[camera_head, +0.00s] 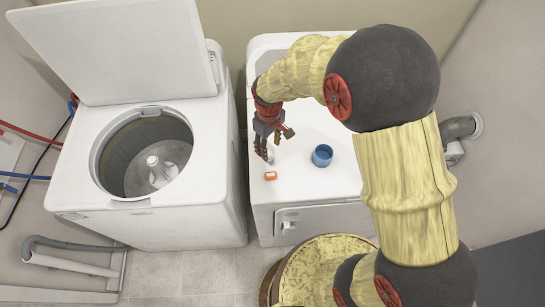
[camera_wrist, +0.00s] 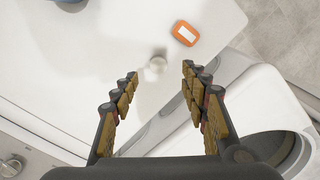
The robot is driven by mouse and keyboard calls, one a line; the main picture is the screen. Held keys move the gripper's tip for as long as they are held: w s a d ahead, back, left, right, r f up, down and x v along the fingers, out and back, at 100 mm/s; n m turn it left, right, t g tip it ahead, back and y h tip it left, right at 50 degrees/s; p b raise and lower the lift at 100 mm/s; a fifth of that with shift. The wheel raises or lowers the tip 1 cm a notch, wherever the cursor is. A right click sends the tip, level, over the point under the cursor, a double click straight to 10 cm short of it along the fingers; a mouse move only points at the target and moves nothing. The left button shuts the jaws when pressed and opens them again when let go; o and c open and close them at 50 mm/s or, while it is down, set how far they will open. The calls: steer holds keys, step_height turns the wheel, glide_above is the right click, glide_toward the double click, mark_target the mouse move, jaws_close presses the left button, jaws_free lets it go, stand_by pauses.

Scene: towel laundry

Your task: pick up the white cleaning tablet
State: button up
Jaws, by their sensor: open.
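Nothing is held. In the head view my gripper (camera_head: 268,150) points down near the left front of the dryer top, and its fingers largely cover the tablet there. I cannot tell the exact height gap.
A small orange box with a white face (camera_head: 270,175) lies close by, near the dryer's front edge; it also shows in the wrist view (camera_wrist: 185,33). A blue cup (camera_head: 322,156) stands to the right. The open washer (camera_head: 75,190) is on the left.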

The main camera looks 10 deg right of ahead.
mark_target(269, 155)
step_height(269, 155, down, 2)
steer(key=shift+w+f, duration=0.15)
steer(key=shift+f, duration=0.1)
steer(key=f, duration=0.5)
steer(key=shift+w+a+b, duration=0.1)
steer(key=shift+w+b, duration=0.1)
steer(key=shift+b, duration=0.15)
steer(key=c, duration=0.9)
